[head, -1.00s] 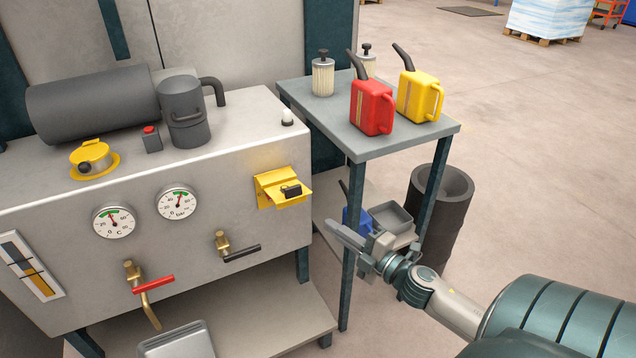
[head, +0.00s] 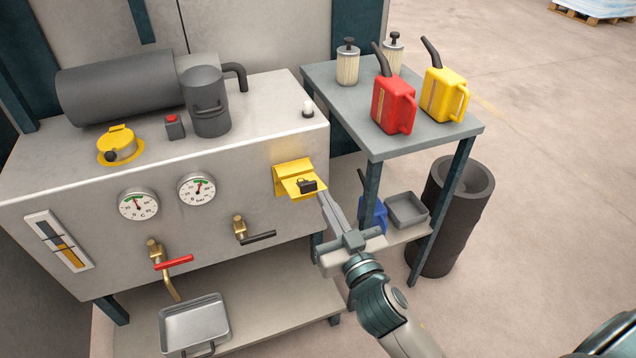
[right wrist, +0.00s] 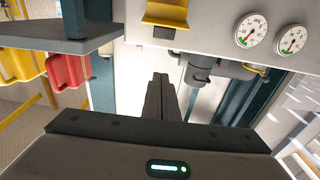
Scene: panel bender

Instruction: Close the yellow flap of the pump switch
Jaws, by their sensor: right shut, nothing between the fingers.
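The yellow flap (head: 303,187) of the pump switch is on the right part of the machine's front panel. It stands open, sticking out below its yellow back plate (head: 293,167), with a small black part (head: 307,186) on it. In the right wrist view the yellow flap (right wrist: 165,14) shows at the top edge, cut off. My right gripper (head: 322,196) is shut and empty, its fingertips just right of and slightly below the flap. I cannot tell whether they touch it in the head view; in the right wrist view the fingertips (right wrist: 160,76) are apart from it. My left gripper is out of view.
Two gauges (head: 197,190) and a black-handled valve (head: 241,231) are left of the flap. A grey side table (head: 400,135) with red and yellow cans stands to the right, close to my right arm. A dark bin (head: 445,220) stands beyond it.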

